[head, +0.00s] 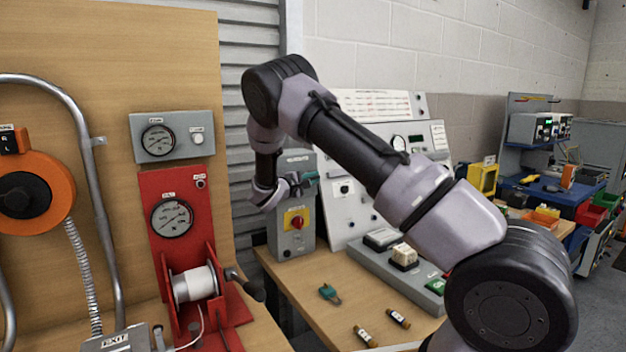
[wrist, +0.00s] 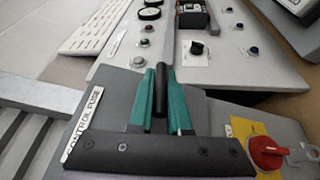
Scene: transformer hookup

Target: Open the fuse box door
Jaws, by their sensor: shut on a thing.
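The grey fuse box (head: 307,235) stands upright at the back of the wooden bench, with a red rotary switch (head: 297,222) on a yellow plate on its front. In the wrist view its grey front door (wrist: 215,110) carries a "CONTROL FUSE" label (wrist: 82,125), and the red switch (wrist: 265,152) is at lower right. My gripper (wrist: 160,88) has green fingers shut on a black door handle (wrist: 160,98). In the head view my gripper (head: 303,179) is at the upper part of the box. The door looks closed; any small gap is hidden.
A sloped control panel (head: 347,212) stands right beside the box. A green-headed key (head: 329,293) and two fuses (head: 366,336) (head: 398,319) lie on the bench (head: 315,318). A red winch stand (head: 172,185) is at left. The bench in front of the box is mostly clear.

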